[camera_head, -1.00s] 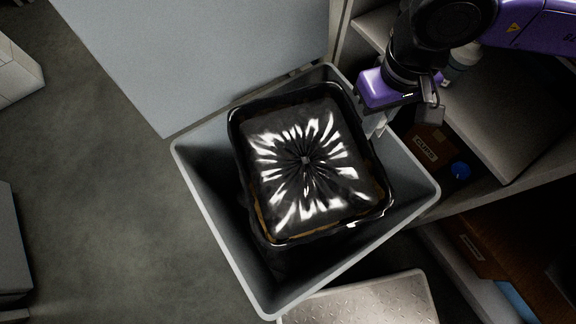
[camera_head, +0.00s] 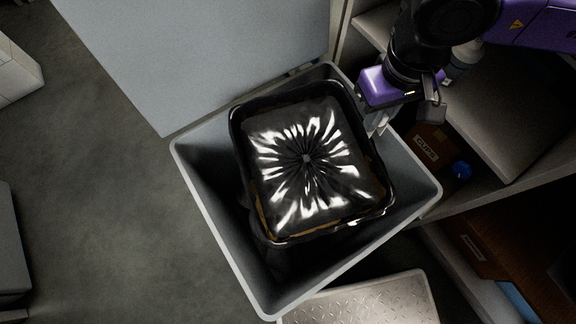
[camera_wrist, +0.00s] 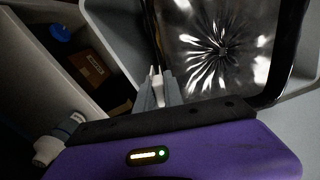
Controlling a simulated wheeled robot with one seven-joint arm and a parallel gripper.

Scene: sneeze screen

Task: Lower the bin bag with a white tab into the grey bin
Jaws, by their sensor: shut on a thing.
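The black, shiny bin bag (camera_head: 330,190) has its top gathered to a knot in the middle. It sits tilted within the mouth of the grey bin (camera_head: 225,260), with dark gaps to the bin walls. My gripper (camera_head: 379,128) is at the bag's upper right edge, above the bin's right rim. In the wrist view my gripper (camera_wrist: 157,77) is shut at the edge of the bin bag (camera_wrist: 195,50), with a thin pale piece between the fingertips. A small white patch shows on the bag's lower right rim; I cannot tell whether it is a tab. The bag's underside is hidden.
A shelf unit (camera_head: 500,105) with a brown box (camera_head: 426,148) and a blue round thing (camera_head: 461,170) stands close on the right. A pale panel (camera_head: 200,55) stands behind the bin. A metal tread plate (camera_head: 370,302) lies in front.

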